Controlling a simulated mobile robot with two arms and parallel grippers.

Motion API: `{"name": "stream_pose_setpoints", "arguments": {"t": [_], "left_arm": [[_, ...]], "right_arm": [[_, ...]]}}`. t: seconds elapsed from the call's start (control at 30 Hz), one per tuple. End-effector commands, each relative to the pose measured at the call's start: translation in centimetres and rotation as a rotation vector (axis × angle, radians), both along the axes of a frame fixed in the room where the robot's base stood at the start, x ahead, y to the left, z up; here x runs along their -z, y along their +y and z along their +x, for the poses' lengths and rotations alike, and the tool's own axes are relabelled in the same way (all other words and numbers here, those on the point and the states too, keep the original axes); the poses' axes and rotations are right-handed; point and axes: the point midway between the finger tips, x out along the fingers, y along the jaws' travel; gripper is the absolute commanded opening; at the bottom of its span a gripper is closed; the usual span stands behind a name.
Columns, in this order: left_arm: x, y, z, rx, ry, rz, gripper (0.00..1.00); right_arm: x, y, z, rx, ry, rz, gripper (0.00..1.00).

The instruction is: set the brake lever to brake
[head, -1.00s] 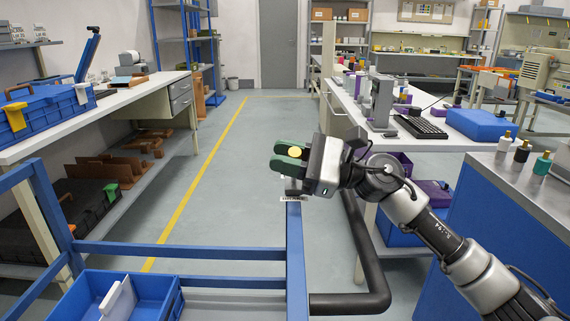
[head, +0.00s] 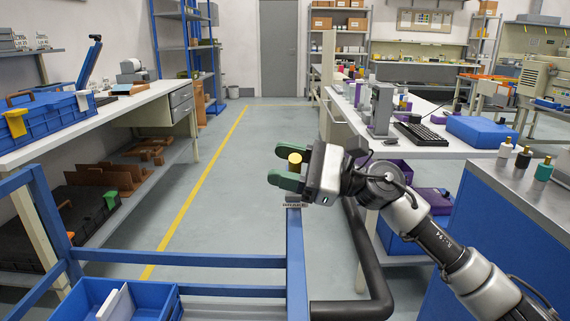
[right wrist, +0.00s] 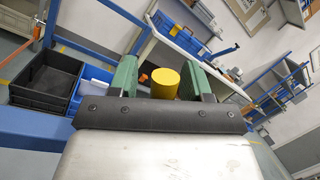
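The brake lever shows as a yellow round knob (head: 295,158) above the blue post of the cart frame, with a label (head: 294,206) on the post top. The lever's shaft and its setting are hidden by my gripper. My right gripper (head: 290,166) is open, with its green fingers apart and the knob between them. In the right wrist view the yellow knob (right wrist: 165,84) stands between the two fingers (right wrist: 160,80), with a gap on its left; contact on its right cannot be told. My left gripper is not in view.
The blue cart frame (head: 180,256) carries a blue bin (head: 150,298) with a white divider. A workbench (head: 110,116) stands at the left and another (head: 352,106) at the right. A blue cabinet (head: 480,230) is near my right arm. The aisle between is clear.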

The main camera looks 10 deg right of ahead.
Motion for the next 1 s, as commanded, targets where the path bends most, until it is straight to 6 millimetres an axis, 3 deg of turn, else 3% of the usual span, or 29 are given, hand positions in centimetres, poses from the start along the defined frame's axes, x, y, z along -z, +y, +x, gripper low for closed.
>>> {"name": "stream_pose_setpoints", "arguments": {"t": [0.27, 0.57, 0.7, 1.0], "left_arm": [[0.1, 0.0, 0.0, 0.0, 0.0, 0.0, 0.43], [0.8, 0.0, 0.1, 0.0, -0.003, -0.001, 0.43], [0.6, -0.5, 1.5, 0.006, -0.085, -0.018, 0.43], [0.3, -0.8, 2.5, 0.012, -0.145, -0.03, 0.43]], "right_arm": [[0.1, -0.8, -0.1, 0.004, 0.0, 0.001, 0.48], [1.5, -6.0, -1.8, 0.004, 0.003, -0.001, 0.48], [1.9, -8.3, -2.6, 0.004, 0.002, 0.0, 0.48], [2.1, -10.1, -3.2, 0.0, 0.001, 0.0, 0.48]]}}
